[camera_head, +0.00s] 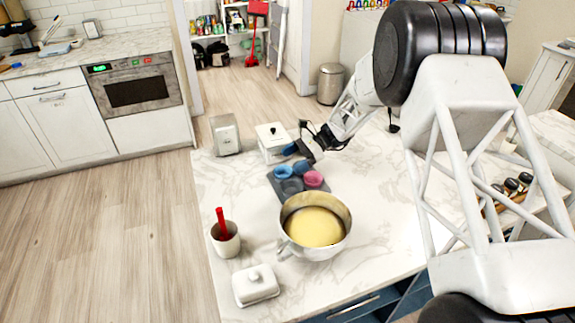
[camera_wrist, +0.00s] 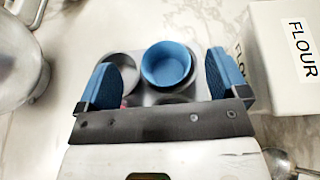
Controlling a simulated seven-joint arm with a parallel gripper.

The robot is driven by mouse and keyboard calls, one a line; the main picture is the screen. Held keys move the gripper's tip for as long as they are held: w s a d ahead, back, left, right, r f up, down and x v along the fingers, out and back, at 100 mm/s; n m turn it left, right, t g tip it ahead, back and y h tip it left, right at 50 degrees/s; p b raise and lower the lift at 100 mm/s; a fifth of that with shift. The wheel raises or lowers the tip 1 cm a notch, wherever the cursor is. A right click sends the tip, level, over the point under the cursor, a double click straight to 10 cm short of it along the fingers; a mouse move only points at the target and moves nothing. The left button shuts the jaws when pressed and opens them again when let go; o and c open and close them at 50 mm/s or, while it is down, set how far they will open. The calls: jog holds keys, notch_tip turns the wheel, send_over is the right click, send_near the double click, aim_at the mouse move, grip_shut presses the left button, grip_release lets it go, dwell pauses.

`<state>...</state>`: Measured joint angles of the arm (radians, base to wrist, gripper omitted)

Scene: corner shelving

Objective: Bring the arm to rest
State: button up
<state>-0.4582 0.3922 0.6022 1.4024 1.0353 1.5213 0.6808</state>
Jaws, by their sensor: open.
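My gripper (camera_head: 299,150) is above the counter at the back of the muffin tin (camera_head: 272,181), beside the white flour box. In the wrist view its two blue fingers (camera_wrist: 163,82) are spread wide with nothing held between them. A blue cup (camera_wrist: 166,65) sits in the tin beyond and between the fingers, apart from them. The head view shows blue cups (camera_head: 283,172) and a pink cup (camera_head: 314,179) in the tin. My arm reaches in from the right over the counter.
A white flour box (camera_head: 272,143) (camera_wrist: 290,55) stands close to my gripper. A pot of yellow batter (camera_head: 314,226) is in front of the tin. A mug with a red utensil (camera_head: 225,240) and a white butter dish (camera_head: 256,285) stand front left. The counter's left edge is near.

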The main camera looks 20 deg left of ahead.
jog(key=shift+w+r, duration=0.1)
jog(key=shift+r, duration=0.1)
dwell(0.4)
jog(key=shift+d+r, duration=0.1)
jog(key=shift+d, duration=0.1)
jog(key=s+d+r+n+t+h, duration=0.15)
jog(key=s+d+r, duration=0.25)
jog(key=d+r, duration=0.4)
jog(key=s+d+r+n+t+h, duration=0.1)
jog(key=s+d+r+t, duration=0.25)
jog(key=d+r, duration=0.45)
jog(key=s+d+r+n+t+h, duration=0.15)
jog(key=s+d+r, duration=0.3)
jog(key=d, duration=0.65)
jog(key=s+d+r+n+t+h, duration=0.2)
jog(key=s+d+t, duration=0.1)
jog(key=s+d, duration=0.9)
jog(key=s+d+r+n+t+h, duration=0.2)
jog(key=s+d+t+h, duration=0.1)
jog(key=s+d, duration=0.8)
jog(key=s, duration=0.4)
jog(key=shift+d, duration=0.35)
